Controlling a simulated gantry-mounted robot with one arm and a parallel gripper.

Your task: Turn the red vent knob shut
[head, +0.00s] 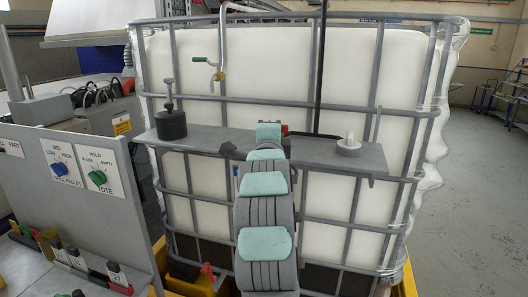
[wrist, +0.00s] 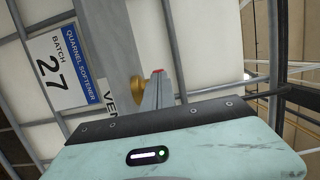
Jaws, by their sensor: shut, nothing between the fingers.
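A small red part (wrist: 158,71) shows at the tips of my gripper (wrist: 158,88) in the wrist view; I take it for the red vent knob, mostly hidden behind the grey fingers. A round brass piece (wrist: 137,90) sits just left of the fingers, partly covered by them. A label reading "VEN" (wrist: 109,98) is cut off by my gripper's housing. In the head view a bit of red (head: 284,128) shows at the right of my arm's far end, by the shelf. The fingers are shut and hold nothing. Whether they touch the knob, and its angle, I cannot tell.
A grey shelf (head: 220,140) crosses the caged white tank (head: 270,60), with a black weight (head: 171,125) and a white cone-shaped piece (head: 348,145) on it. A control panel (head: 75,185) stands left. Open floor (head: 485,190) lies right.

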